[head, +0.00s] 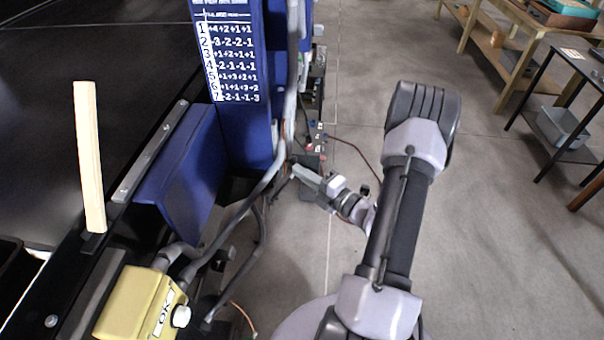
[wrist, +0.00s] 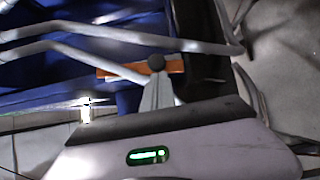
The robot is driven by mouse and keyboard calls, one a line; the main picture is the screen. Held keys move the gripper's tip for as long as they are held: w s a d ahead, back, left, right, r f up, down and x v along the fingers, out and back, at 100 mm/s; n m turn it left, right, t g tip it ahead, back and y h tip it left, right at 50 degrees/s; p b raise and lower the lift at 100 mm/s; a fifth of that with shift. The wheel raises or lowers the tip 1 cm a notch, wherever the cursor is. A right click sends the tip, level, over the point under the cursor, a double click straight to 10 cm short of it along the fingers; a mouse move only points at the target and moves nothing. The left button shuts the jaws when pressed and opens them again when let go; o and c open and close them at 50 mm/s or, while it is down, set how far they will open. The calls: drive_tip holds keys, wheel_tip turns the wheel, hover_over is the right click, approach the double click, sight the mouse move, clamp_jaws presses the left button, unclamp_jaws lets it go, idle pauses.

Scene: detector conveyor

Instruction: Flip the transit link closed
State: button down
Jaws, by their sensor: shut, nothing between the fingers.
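An orange bar (wrist: 112,73), which looks like the transit link, lies almost level across the wrist view, against blue structure. My gripper (wrist: 157,66) is shut and empty. Its dark rounded tip overlaps the middle of the bar, hiding that part; I cannot tell whether they touch. In the head view my gripper (head: 297,170) reaches left to the side of the blue upright (head: 240,140), near grey hoses. The orange bar cannot be made out there, and whether it stands open or closed is unclear.
Grey hoses (wrist: 60,50) cross close to the gripper. A yellow box (head: 130,300) with a white knob and a pale wooden bar (head: 89,160) are at left. Small devices and cables (head: 316,135) stand beyond the gripper.

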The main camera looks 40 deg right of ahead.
drive_tip(key=shift+w+d, duration=0.1)
drive_tip(key=shift+w, duration=0.05)
drive_tip(key=shift+w+d+f+n+t+b, duration=0.4)
drive_tip(key=shift+w+d+n+b, duration=0.3)
drive_tip(key=shift+b, duration=0.55)
drive_tip(key=shift+s, duration=0.2)
